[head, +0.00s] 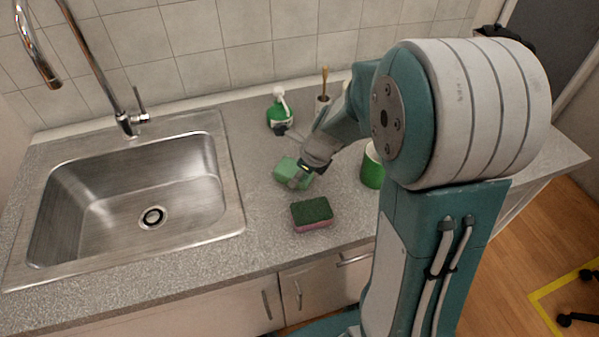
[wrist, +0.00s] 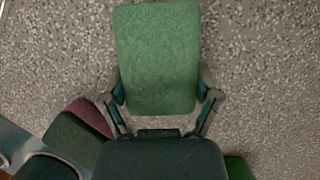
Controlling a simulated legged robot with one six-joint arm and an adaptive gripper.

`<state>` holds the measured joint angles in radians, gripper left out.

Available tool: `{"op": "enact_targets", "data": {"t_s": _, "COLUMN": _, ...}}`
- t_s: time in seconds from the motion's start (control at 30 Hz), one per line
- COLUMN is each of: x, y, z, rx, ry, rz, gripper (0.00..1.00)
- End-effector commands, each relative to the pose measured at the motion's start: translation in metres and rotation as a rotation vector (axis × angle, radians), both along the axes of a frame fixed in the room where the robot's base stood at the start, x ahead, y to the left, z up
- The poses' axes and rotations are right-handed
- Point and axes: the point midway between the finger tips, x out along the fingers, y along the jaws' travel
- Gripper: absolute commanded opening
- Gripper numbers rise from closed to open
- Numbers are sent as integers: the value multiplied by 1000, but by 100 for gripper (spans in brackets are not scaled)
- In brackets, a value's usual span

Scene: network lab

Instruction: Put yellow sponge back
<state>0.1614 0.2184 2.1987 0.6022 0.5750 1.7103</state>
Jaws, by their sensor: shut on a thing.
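A light green sponge (head: 286,167) is over the counter right of the sink, and it also shows in the wrist view (wrist: 157,55). My gripper (head: 303,172) is shut on its near end, with a finger on each side in the wrist view (wrist: 161,98). I cannot tell whether the sponge touches the counter. A second sponge (head: 311,213), dark green on top and pink below, lies on the counter nearer the front edge. It shows at the lower left of the wrist view (wrist: 78,138). I see no clearly yellow sponge.
A steel sink (head: 232,190) with a tap (head: 130,122) is at the left. A green spray bottle (head: 279,113) and a brush (head: 324,82) stand near the wall. A green container (head: 371,170) stands right of my gripper. The counter between sink and sponges is clear.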

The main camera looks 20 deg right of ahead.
Motion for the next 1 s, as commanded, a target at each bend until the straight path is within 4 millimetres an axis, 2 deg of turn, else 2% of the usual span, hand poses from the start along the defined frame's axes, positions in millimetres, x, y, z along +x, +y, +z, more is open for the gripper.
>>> {"op": "enact_targets", "data": {"t_s": 0.27, "x": 0, "y": 0, "z": -2, "rx": 1, "ry": 0, "rz": -1, "gripper": 36}}
{"op": "enact_targets", "data": {"t_s": 0.3, "x": 0, "y": 0, "z": -1, "rx": 0, "ry": -1, "rz": -1, "gripper": 98}}
{"op": "enact_targets", "data": {"t_s": 0.77, "x": 0, "y": 0, "z": 1, "rx": 0, "ry": -2, "rz": 1, "gripper": 100}}
{"op": "enact_targets", "data": {"t_s": 0.87, "x": -1, "y": -3, "z": 10, "rx": -1, "ry": -7, "rz": 0, "gripper": 100}}
{"op": "enact_targets", "data": {"t_s": 1.0, "x": -8, "y": -10, "z": 34, "rx": -1, "ry": -8, "rz": -1, "gripper": 100}}
